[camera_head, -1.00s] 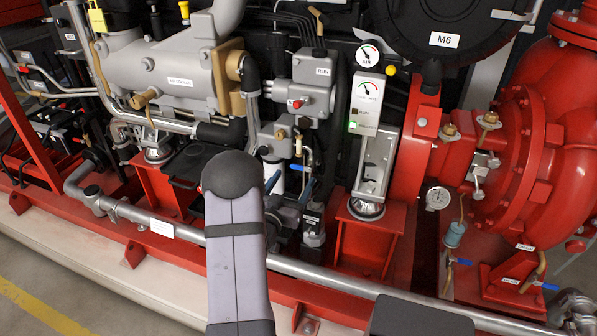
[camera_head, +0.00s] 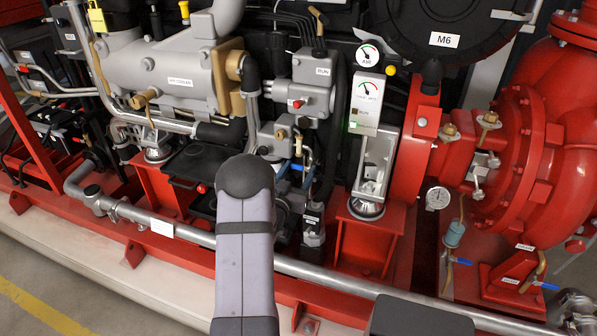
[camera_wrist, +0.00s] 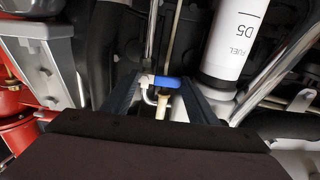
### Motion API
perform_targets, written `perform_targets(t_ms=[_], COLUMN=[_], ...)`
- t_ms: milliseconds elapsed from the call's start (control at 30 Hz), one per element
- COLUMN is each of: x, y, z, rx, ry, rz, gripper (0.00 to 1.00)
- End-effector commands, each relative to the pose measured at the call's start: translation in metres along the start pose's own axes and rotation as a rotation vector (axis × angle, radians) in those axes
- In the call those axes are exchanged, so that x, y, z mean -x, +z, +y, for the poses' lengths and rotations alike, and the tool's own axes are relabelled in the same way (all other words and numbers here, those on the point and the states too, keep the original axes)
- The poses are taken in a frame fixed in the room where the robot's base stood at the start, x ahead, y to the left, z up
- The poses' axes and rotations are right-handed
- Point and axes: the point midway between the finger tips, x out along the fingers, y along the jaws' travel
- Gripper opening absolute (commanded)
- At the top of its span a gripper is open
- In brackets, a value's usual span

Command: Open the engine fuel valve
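The valve has a blue lever (camera_wrist: 167,83) and a pale metal body with a brass-coloured fitting below the lever in the wrist view. My gripper (camera_wrist: 158,92) is open, with one dark finger on each side of the lever. I cannot tell whether the fingers touch it. The lever lies crosswise in the wrist view.
A silver pipe (camera_head: 330,276) runs along the front of the red base frame. Grey engine housings (camera_head: 311,68) and a gauge panel (camera_head: 367,102) stand behind. The wrist view shows metal tubes and a grey bracket (camera_wrist: 42,48) close around the gripper.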

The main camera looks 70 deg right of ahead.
Motion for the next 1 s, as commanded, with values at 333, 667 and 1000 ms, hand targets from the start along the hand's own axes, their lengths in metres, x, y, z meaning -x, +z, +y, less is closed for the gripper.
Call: perform_targets(t_ms=[333, 667, 1000], x=[0.0002, 0.0002, 0.0002], y=[0.003, 0.0031, 0.0031], z=[0.0002, 0.0002, 0.0001], rx=[0.106, 0.133, 0.132], ry=[0.001, 0.001, 0.0], rz=[0.0, 0.0, 0.0], gripper=[0.31, 0.31, 0.72])
